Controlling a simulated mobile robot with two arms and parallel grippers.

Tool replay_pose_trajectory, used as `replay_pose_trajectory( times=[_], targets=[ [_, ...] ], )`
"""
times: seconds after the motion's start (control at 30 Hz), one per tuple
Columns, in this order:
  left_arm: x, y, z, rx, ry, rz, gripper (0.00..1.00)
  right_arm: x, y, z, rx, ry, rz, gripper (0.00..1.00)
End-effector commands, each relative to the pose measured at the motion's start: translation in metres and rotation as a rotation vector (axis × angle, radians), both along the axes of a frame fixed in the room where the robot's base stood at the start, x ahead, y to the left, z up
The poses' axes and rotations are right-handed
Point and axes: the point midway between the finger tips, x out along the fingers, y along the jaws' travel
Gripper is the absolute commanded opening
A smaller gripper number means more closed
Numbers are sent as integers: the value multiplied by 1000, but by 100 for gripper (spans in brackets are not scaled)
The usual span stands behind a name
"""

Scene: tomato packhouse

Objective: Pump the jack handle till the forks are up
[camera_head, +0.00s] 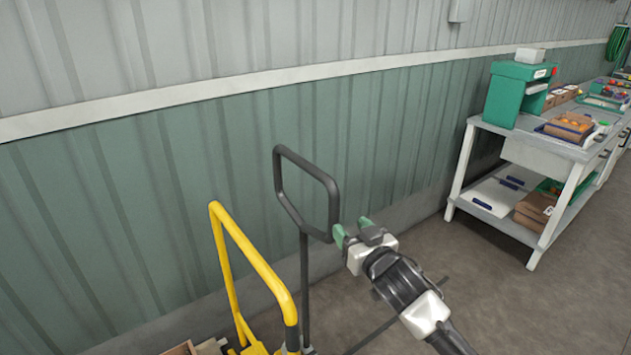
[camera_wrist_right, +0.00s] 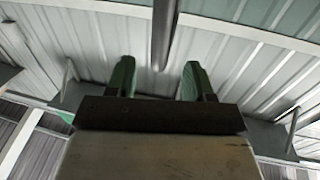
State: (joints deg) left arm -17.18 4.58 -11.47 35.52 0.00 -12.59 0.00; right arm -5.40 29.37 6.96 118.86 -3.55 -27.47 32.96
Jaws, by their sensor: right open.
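The jack handle (camera_head: 305,165) is a dark grey loop on a thin upright shaft, in the middle of the head view. My right gripper (camera_head: 353,230) is at the lower right corner of the loop, its green fingers apart. In the right wrist view my right gripper (camera_wrist_right: 158,80) is open with nothing between its fingertips. A dark bar (camera_wrist_right: 163,35), which looks like part of the handle, shows beyond the gap. I cannot tell whether the fingers touch it. The forks are not in view. My left gripper is not in view.
A yellow tubular frame (camera_head: 255,258) stands just left of the handle shaft. The ribbed green and grey wall (camera_head: 150,200) is close behind. A white workbench (camera_head: 545,150) with a green box (camera_head: 505,98) stands at the right. The floor (camera_head: 500,300) between is clear.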

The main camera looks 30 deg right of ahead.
Motion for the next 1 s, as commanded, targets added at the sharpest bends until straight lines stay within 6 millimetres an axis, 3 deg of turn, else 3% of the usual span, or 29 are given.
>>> replay_pose_trajectory(
  times=[0.6,1.0],
  targets=[
    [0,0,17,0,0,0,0,93,-11,0,0,1,-1,53],
    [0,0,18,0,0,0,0,105,-12,-2,-1,2,1,53]
  ],
)
